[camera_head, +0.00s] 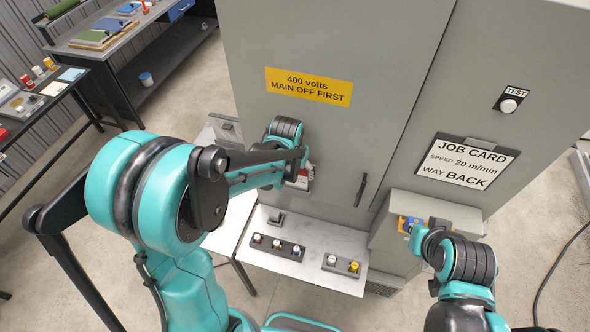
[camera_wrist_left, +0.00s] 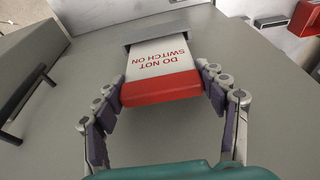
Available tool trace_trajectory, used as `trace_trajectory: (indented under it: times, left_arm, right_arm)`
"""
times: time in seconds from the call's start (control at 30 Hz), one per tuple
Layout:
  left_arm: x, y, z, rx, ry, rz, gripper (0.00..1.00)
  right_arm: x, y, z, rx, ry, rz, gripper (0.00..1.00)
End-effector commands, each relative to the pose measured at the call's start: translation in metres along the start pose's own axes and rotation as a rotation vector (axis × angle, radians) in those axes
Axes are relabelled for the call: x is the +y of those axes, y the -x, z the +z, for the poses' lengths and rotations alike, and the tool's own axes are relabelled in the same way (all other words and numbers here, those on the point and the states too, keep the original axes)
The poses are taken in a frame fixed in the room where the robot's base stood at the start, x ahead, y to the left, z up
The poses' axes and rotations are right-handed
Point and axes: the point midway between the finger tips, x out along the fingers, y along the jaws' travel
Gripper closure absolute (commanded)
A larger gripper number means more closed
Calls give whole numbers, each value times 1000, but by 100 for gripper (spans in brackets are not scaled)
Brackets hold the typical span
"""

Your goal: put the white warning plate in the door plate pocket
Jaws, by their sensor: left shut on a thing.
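The white warning plate (camera_wrist_left: 165,62) has a red end and reads DO NOT SWITCH ON, upside down in the left wrist view. My left gripper (camera_wrist_left: 160,84) is shut on its red end, one finger on each side. The plate's far end meets a grey door plate pocket (camera_wrist_left: 185,27) on the cabinet door; I cannot tell how deep it sits. In the head view the left arm mostly hides the plate (camera_head: 301,181) and the pocket. My right gripper (camera_head: 411,228) is at a blue and yellow part on a grey side box; its jaws are unclear.
The grey cabinet (camera_head: 340,45) has a black door handle (camera_head: 359,190). A button shelf (camera_head: 300,262) juts out below the left gripper. A job card (camera_head: 468,161) is at right. Benches (camera_head: 150,45) stand at the left. A cable (camera_head: 562,265) lies on the floor at right.

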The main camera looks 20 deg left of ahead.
Motion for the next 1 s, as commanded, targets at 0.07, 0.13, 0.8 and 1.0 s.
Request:
trace_trajectory:
  times: [0.07, 0.13, 0.8, 1.0]
  left_arm:
    - [0, 0, 0, 0, 0, 0, 57]
    - [0, 0, 0, 0, 0, 0, 57]
    - [0, -1, 0, 0, 0, 0, 8]
    - [0, 22, 0, 0, 0, 0, 8]
  right_arm:
    - [0, 0, 0, 0, 0, 0, 100]
    - [0, 0, 0, 0, 0, 0, 100]
    - [0, -1, 1, 0, 0, 0, 100]
    - [0, 0, 0, 0, 0, 0, 100]
